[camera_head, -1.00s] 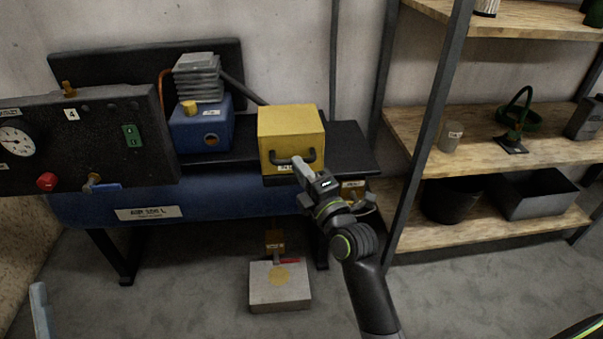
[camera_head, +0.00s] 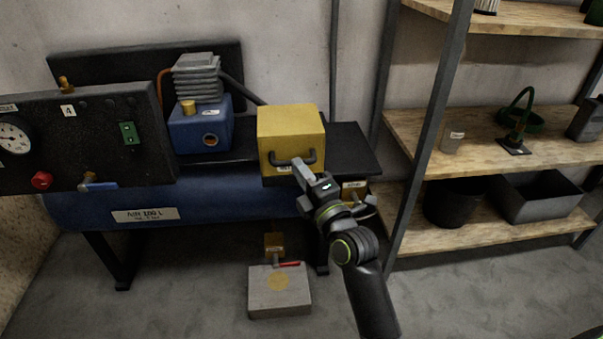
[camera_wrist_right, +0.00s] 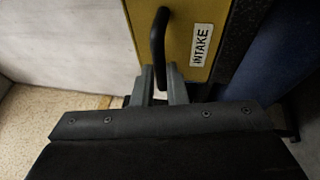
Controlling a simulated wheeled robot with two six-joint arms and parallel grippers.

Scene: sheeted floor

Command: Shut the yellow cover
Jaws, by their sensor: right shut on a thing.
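The yellow cover (camera_head: 291,128) is a box-shaped hood on the dark top of the compressor, right of the blue motor. It has a black bar handle (camera_head: 284,160) low on its front. My right gripper (camera_head: 302,166) is at the right part of this handle, with its jaws shut on it. In the right wrist view the black handle (camera_wrist_right: 159,42) runs down between the two grey fingers (camera_wrist_right: 160,84). The yellow face beside it bears an INTAKE label (camera_wrist_right: 201,45). The underside of the cover is hidden. My left gripper is not in view.
The blue compressor tank (camera_head: 220,200) runs below the cover. A black gauge panel (camera_head: 85,130) stands at the left. A grey block (camera_head: 280,293) sits on the floor. A shelf (camera_head: 480,140) with several objects stands at the right. The floor in front is mostly clear.

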